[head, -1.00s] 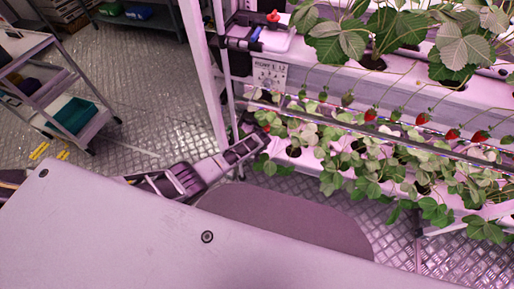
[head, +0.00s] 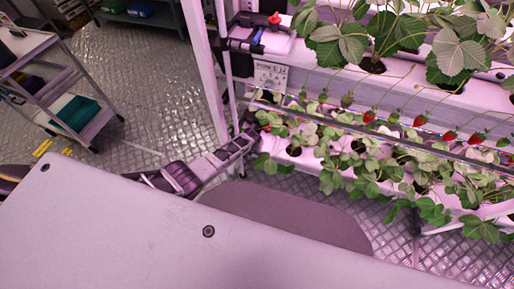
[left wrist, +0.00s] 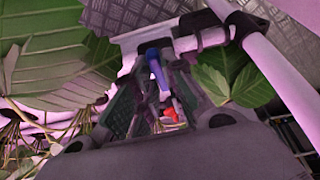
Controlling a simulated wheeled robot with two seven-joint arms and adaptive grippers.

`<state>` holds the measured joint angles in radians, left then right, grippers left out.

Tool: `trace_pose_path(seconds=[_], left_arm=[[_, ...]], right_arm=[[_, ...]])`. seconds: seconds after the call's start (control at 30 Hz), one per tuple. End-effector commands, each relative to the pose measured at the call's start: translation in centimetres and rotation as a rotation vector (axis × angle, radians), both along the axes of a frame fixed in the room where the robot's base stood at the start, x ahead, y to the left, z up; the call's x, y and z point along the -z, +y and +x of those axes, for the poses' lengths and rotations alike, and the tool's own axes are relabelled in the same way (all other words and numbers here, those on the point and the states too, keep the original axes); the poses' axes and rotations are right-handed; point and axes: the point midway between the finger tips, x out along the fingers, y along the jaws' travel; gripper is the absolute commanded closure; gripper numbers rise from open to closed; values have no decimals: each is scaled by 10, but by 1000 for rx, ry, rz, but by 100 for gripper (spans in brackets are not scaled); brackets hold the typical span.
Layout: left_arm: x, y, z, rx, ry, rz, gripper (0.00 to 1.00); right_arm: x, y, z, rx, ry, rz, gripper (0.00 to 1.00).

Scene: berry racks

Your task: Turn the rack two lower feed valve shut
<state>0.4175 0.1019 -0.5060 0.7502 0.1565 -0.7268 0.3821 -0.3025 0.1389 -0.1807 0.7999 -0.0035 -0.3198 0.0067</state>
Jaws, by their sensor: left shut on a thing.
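My left gripper (head: 248,139) reaches from the left to the near end of the rack's lower tier (head: 294,155). In the left wrist view its fingers (left wrist: 152,82) are closed around a blue lever (left wrist: 157,66), which looks like the lower feed valve's handle. A red part (left wrist: 172,113) shows between the fingers. In the head view the lower valve is mostly hidden by my gripper and leaves; a small red spot (head: 266,128) shows beside the fingertips. The lever's exact angle is hard to read. My right gripper is not in view.
An upper valve with a red knob (head: 274,18) and blue lever (head: 257,38) sits above. A white post (head: 205,70) stands left of the gripper. Strawberry leaves (head: 350,165) crowd the right.

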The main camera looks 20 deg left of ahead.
Motion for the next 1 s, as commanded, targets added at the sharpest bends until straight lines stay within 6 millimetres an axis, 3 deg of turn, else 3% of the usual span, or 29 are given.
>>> trace_pose_path(seconds=[0.23, 0.63, 0.67, 0.8, 1.0], left_arm=[[1, 0, -1, 37, 2, -1, 100], [1, 0, -1, 44, 2, 1, 100], [1, 0, -1, 44, 2, 1, 86], [1, 0, -1, 43, 2, 1, 68], [0, 0, 0, 42, 1, 0, 66]], right_arm=[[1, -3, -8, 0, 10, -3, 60], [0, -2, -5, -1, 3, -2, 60], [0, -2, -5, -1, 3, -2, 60], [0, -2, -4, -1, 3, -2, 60], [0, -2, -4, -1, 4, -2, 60]])
